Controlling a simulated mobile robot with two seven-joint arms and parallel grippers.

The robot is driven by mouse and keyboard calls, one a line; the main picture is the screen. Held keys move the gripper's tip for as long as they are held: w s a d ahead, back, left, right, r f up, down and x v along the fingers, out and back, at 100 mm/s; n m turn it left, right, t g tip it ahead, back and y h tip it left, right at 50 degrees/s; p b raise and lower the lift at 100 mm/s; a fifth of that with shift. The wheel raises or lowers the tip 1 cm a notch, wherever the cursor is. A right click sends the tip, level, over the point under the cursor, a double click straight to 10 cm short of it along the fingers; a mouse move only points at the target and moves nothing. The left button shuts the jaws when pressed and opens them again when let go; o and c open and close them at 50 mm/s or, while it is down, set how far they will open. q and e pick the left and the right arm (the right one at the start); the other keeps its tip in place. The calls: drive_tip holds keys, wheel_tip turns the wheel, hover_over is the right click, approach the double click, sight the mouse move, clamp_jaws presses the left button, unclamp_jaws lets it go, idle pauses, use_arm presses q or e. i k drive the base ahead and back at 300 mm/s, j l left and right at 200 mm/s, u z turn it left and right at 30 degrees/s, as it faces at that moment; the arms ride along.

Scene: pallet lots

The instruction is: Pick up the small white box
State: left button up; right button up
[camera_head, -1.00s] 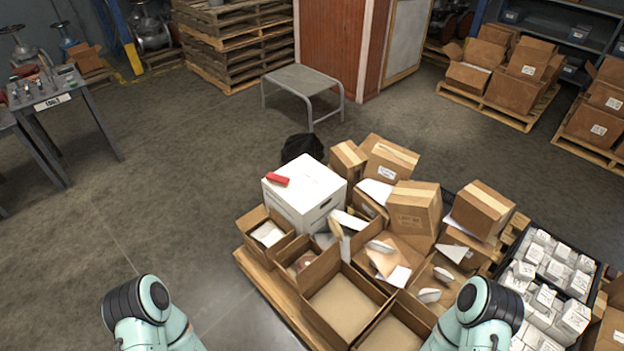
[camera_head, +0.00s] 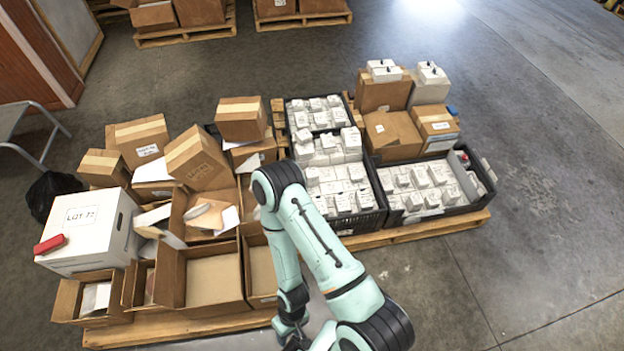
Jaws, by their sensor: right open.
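Many small white boxes are in view, and I cannot tell which one the task means. Several fill the black crates in the middle (camera_head: 372,222) and at the right (camera_head: 482,196). Small white boxes (camera_head: 384,71) also sit on top of a brown carton, and others (camera_head: 430,74) sit on a larger white box beside it. My right gripper (camera_head: 294,343) hangs low at the bottom edge, in front of the pallet and apart from the boxes. It is open, with its tips partly cut off by the frame. My left gripper is out of view.
My right arm hides part of the middle. Floor at the right is clear.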

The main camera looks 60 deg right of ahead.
sight(395, 205)
drive_tip(key=k+z, duration=0.1)
drive_tip(key=k, duration=0.5)
drive_tip(key=l+z, duration=0.1)
drive_tip(key=z, duration=1.4)
drive_tip(key=i+l+z, duration=0.25)
drive_tip(key=l, duration=0.2)
drive_tip(key=i+l+z, duration=0.25)
drive_tip(key=l, duration=0.2)
drive_tip(key=i+l, duration=0.35)
drive_tip(key=u, duration=0.45)
drive_tip(key=i+l+u, duration=0.1)
drive_tip(key=u, duration=0.4)
drive_tip(key=l+u, duration=0.15)
drive_tip(key=u, duration=0.75)
drive_tip(key=l+u, duration=0.35)
drive_tip(key=k+l+u, duration=0.15)
drive_tip(key=l+u, duration=0.15)
drive_tip(key=k+l+u, duration=0.15)
drive_tip(key=u, duration=0.2)
drive_tip(key=k+l, duration=0.25)
drive_tip(key=l, duration=0.2)
drive_tip(key=k+l+u, duration=0.15)
drive_tip(key=l, duration=0.3)
drive_tip(key=k, duration=0.1)
